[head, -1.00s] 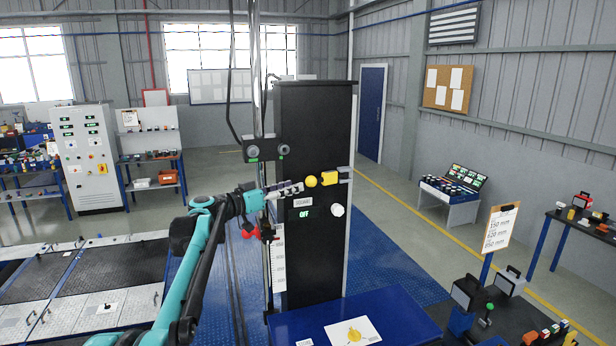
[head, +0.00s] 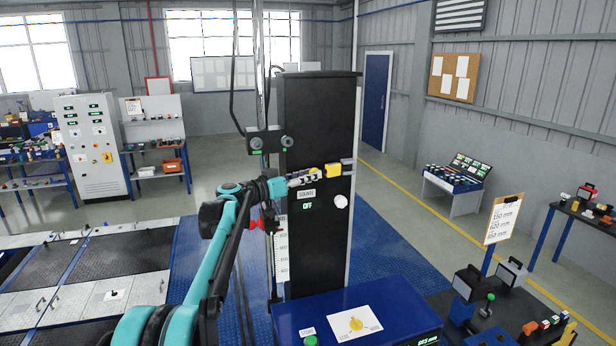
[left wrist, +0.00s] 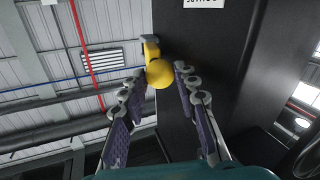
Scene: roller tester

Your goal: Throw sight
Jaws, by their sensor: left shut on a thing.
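The tall black cabinet (head: 318,110) carries a yellow lever with a ball knob. In the head view its yellow body (head: 333,169) shows beside a grey mount, and the ball is hidden by my fingers. In the left wrist view the yellow ball (left wrist: 160,74) sits between both fingertips. My left gripper (head: 312,175) is shut on the ball, and it also shows in the left wrist view (left wrist: 160,72). A label (head: 306,193) and a green OFF display (head: 308,205) sit just below the gripper. My right gripper is not in view.
A white round knob (head: 341,201) is below the lever. A two-knob box (head: 269,140) on a pole stands left of the cabinet. A clipboard stand (head: 502,218) is to the right.

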